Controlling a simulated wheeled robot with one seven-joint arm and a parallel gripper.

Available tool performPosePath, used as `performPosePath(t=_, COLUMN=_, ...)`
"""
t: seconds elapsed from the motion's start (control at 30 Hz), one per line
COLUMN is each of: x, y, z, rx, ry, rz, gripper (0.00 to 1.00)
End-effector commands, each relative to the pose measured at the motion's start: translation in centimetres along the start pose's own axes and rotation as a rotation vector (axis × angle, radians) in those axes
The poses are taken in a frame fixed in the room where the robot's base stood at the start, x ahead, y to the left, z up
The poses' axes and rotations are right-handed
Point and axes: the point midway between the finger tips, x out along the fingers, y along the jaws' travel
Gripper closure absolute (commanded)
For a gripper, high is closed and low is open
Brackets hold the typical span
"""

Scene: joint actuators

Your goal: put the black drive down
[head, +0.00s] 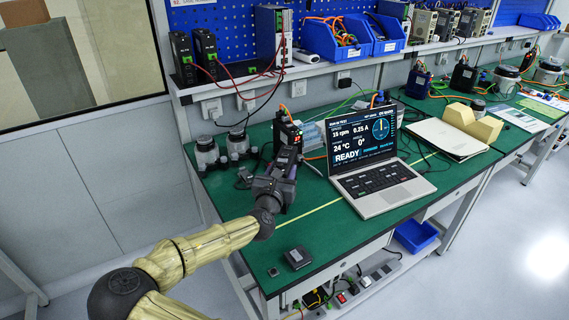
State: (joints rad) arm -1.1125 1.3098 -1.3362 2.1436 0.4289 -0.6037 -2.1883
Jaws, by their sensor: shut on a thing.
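The black drive (287,131) is a small upright box with a lit red display, above the left part of the green bench top (310,230). My gripper (287,160) reaches over the bench from the front and is shut on the lower part of the drive. The gripper hides the drive's lower end, so I cannot tell whether it touches the bench.
An open laptop (375,185) stands to the right of the gripper. Grey motors (207,154) stand to the left, with cables behind. A small dark box (297,257) lies near the front edge. Bare bench lies between it and the gripper. A shelf (300,72) overhangs the back.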

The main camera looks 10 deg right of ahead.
Motion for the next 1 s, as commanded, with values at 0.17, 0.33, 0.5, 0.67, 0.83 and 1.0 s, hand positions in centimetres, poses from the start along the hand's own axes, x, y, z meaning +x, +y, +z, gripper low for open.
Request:
performPosePath(t=0.17, x=0.1, y=0.0, z=0.3, rx=0.003, ry=-0.006, rz=0.001, gripper=1.0)
performPosePath(t=0.33, x=0.1, y=0.0, z=-0.1, rx=0.002, ry=-0.005, rz=0.001, gripper=1.0)
performPosePath(t=0.5, x=0.1, y=0.0, z=-2.0, rx=0.0, ry=-0.004, rz=0.0, gripper=1.0)
performPosePath(t=0.67, x=0.1, y=0.0, z=-3.4, rx=0.002, ry=-0.006, rz=0.0, gripper=1.0)
performPosePath(t=0.83, x=0.1, y=0.0, z=-3.5, rx=0.003, ry=-0.006, rz=0.0, gripper=1.0)
performPosePath(t=1.0, x=0.1, y=0.0, z=-3.6, rx=0.002, ry=-0.006, rz=0.001, gripper=1.0)
